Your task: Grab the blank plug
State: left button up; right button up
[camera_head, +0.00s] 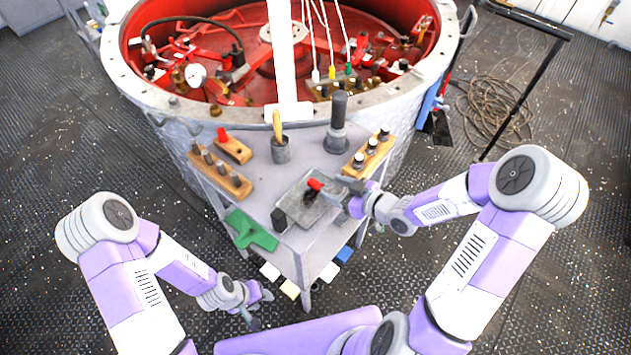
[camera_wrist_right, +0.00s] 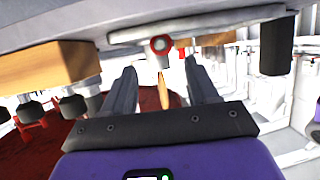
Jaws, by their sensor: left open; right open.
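A red-ended piece (camera_head: 315,184) stands on a grey square plate (camera_head: 297,211) near the front of the grey table; I take it for the blank plug, though its marking is not readable. My right gripper (camera_head: 341,198) is open just right of it. In the right wrist view, the red end (camera_wrist_right: 160,45) shows beyond and between the spread fingertips (camera_wrist_right: 161,78), with nothing gripped. My left gripper (camera_head: 261,308) is open and empty, low in front of the table and away from it. A similar red-topped piece (camera_head: 223,135) sits on a small wooden block.
Wooden blocks with several dark plugs stand left (camera_head: 238,190) and right (camera_head: 384,143). A large red-lined drum (camera_head: 125,75) rises behind.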

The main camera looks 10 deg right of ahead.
aim_at(321, 186)
jog(key=w+a+f, duration=0.1)
jog(key=w+a+f+b, duration=0.1)
jog(key=shift+w+a+f, duration=0.15)
jog(key=shift+a, duration=0.15)
jog(key=shift+w+a+f+b, duration=0.15)
jog(key=shift+w+a+b, duration=0.15)
jog(key=shift+w, duration=0.15)
grip_shut()
